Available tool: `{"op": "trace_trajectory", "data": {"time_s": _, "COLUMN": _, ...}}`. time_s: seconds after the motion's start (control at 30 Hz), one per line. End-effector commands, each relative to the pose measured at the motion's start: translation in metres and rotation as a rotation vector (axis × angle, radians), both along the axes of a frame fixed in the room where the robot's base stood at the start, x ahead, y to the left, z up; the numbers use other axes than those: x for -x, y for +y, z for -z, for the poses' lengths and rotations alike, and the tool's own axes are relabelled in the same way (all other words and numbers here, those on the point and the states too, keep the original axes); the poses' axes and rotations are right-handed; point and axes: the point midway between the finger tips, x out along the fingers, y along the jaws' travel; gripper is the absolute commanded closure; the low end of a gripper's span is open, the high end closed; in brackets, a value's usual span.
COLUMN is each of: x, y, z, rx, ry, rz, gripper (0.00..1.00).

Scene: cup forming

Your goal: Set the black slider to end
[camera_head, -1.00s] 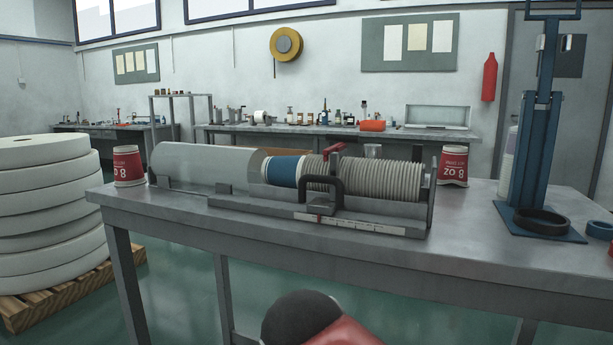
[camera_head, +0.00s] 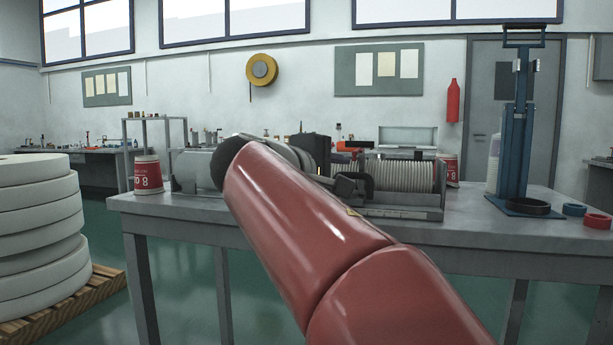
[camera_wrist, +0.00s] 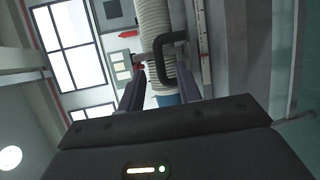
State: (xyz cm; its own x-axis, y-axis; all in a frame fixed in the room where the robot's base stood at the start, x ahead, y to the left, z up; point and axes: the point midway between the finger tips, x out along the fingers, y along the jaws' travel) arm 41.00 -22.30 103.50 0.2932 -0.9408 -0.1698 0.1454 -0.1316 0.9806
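The black slider (camera_wrist: 169,62) is a C-shaped black handle beside the ribbed stack of pale cups (camera_wrist: 154,22) in the wrist view. In the head view the slider (camera_head: 367,183) shows partly, just right of my red arm, in front of the cup stack (camera_head: 405,175). My gripper (camera_wrist: 162,70) has its two dark fingers spread apart, with the slider's lower part seen between them. Whether a finger touches it, I cannot tell. In the head view my gripper (camera_head: 322,155) is partly hidden by my arm. The pale scale strip (camera_head: 395,213) shows only in part.
A red-and-white cup (camera_head: 147,174) stands on the table's left end, and another (camera_head: 450,169) behind the machine's right end. A blue press (camera_head: 516,130) stands at the right. A red part (camera_head: 351,144) sits above the cup stack. The table's front edge (camera_head: 480,240) is clear.

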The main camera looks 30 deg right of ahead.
Motion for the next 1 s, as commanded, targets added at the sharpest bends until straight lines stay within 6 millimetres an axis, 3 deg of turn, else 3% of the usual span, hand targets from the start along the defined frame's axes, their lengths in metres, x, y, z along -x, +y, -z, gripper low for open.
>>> {"op": "trace_trajectory", "data": {"time_s": 0.2, "x": -0.008, "y": -0.024, "z": 0.005, "rx": -0.001, "ry": 0.0, "rz": 0.0, "gripper": 0.66}}
{"op": "trace_trajectory", "data": {"time_s": 0.53, "x": -0.009, "y": -0.028, "z": 0.006, "rx": -0.002, "ry": -0.001, "rz": -0.002, "gripper": 0.66}}
{"op": "trace_trajectory", "data": {"time_s": 0.8, "x": -0.009, "y": -0.028, "z": 0.006, "rx": -0.002, "ry": -0.001, "rz": -0.002, "gripper": 1.0}}
{"op": "trace_trajectory", "data": {"time_s": 1.0, "x": -0.009, "y": -0.028, "z": 0.006, "rx": -0.002, "ry": -0.001, "rz": -0.002, "gripper": 1.0}}
